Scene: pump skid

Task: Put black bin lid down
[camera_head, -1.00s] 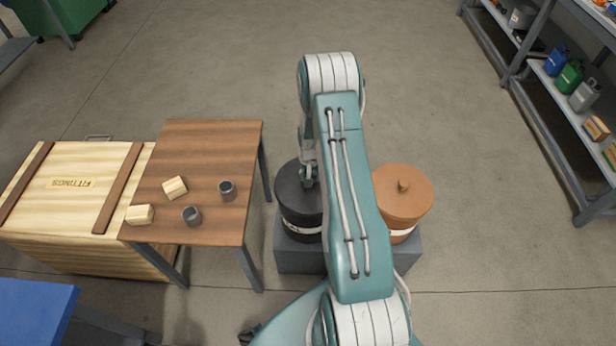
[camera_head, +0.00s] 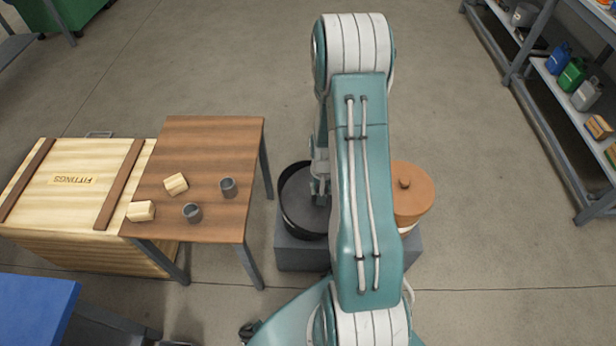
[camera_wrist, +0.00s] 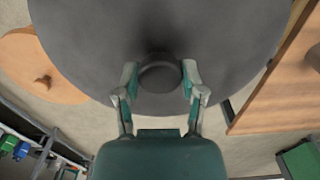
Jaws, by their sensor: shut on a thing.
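The black bin lid (camera_wrist: 100,45) fills the upper part of the wrist view as a wide dark grey disc. Its round knob (camera_wrist: 160,77) sits between the two fingers of my gripper (camera_wrist: 160,82), which is shut on it. In the head view the lid (camera_head: 305,217) shows left of my arm, above the grey plinth (camera_head: 300,257), with my gripper (camera_head: 319,190) over it. The lid looks raised; the black bin's body and label are hidden below it, and the exact gap cannot be told.
An orange lidded bin (camera_head: 412,195) stands to the right, partly behind my arm. A brown table (camera_head: 210,150) with cups and wooden blocks stands left, with a fittings crate (camera_head: 70,185) beyond it. Shelves (camera_head: 550,95) line the right. Floor behind the bins is clear.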

